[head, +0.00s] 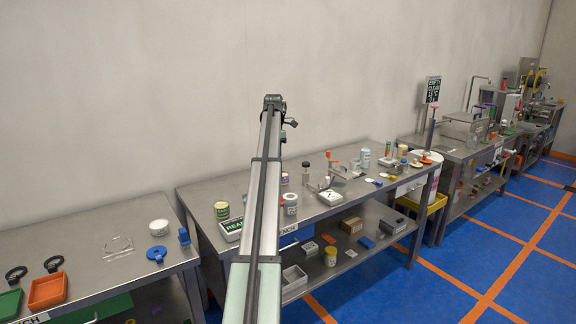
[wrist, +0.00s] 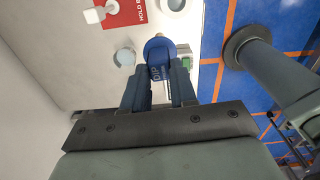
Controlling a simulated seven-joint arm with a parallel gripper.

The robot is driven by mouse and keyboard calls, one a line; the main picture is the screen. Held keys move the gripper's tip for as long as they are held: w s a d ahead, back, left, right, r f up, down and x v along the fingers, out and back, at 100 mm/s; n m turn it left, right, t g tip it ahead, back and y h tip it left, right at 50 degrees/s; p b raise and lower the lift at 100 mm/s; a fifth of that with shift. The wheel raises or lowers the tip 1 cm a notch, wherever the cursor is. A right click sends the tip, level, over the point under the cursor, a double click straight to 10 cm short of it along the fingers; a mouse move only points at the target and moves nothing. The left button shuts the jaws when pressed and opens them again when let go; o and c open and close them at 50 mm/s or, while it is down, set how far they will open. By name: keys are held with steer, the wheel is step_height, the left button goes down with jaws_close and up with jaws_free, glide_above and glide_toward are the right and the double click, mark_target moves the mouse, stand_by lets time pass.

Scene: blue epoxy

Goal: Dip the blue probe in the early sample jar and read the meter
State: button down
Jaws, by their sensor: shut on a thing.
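My gripper (wrist: 159,70) is shut on the blue probe (wrist: 156,48), a round-headed blue piece marked "DIP" in the wrist view. The probe is held between the two fingers, above a pale work surface. A pale round jar-like thing (wrist: 125,57) lies just left of the probe in that view; I cannot tell whether it is the early sample jar. A small device with a greenish face (wrist: 185,62) is partly hidden behind the right finger; I cannot tell whether it is the meter. In the head view my gripper cannot be made out clearly.
A red card (wrist: 122,12) reading "HOLD" and a white round thing (wrist: 172,5) lie beyond the probe. Another bench (head: 90,262) stands left.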

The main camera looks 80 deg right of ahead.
steer(key=w+a, duration=0.3)
steer(key=w, duration=0.7)
steer(key=w+a, duration=0.3)
steer(key=w, duration=0.8)
steer(key=shift+w+a+m, duration=0.2)
steer(key=shift+a+m, duration=0.2)
steer(key=shift+f, duration=0.2)
step_height(320, 180, down, 10)
steer(key=shift+f, duration=0.25)
stand_by(2.6)
step_height(320, 180, up, 11)
stand_by(1.4)
